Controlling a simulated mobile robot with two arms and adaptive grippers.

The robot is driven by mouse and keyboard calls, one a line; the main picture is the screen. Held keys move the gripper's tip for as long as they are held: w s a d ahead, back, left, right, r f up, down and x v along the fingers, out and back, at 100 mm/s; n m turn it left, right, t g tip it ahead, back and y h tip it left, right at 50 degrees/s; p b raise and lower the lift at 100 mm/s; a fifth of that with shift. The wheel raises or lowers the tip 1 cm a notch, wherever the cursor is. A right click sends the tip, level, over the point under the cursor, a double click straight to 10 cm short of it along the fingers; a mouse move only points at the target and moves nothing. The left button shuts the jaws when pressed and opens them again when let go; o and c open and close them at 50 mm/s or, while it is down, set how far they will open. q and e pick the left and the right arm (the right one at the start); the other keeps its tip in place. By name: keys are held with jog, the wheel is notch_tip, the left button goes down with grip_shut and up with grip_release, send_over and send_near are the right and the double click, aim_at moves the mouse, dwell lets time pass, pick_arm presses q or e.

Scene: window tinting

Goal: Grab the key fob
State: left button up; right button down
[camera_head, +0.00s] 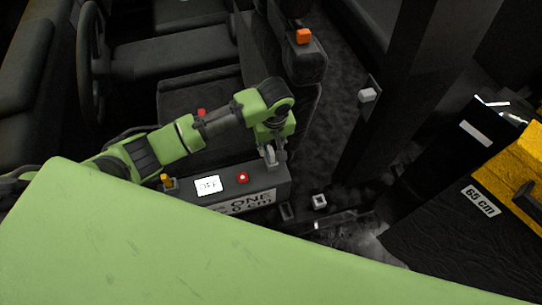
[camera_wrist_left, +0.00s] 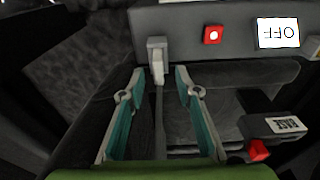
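No object is clearly recognisable as the key fob. A small light grey piece with a thin dark stem (camera_wrist_left: 157,52) stands at the face of a dark grey box (camera_wrist_left: 180,42) in the left wrist view. I cannot tell whether it is the fob or a lever. My left gripper (camera_wrist_left: 160,82) is open, its two teal-sided fingers apart on either side of the stem, with the grey head just beyond the tips. In the head view the left gripper (camera_head: 271,148) points down at the right end of the box (camera_head: 215,188). My right gripper is not in view.
The box carries a red button (camera_head: 242,177), a white OFF label (camera_head: 208,185) and a yellow knob (camera_head: 167,181). A dark seat with an orange block (camera_head: 303,36) stands behind. A dark pillar (camera_head: 385,90) and a yellow case (camera_head: 520,180) are to the right.

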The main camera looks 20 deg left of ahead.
aim_at(271, 150)
pick_arm(q)
jog(key=f, duration=0.2)
jog(key=w+f, duration=0.1)
jog(key=f, duration=0.2)
jog(key=shift+w+a, duration=0.1)
jog(key=shift+a, duration=0.1)
grip_shut()
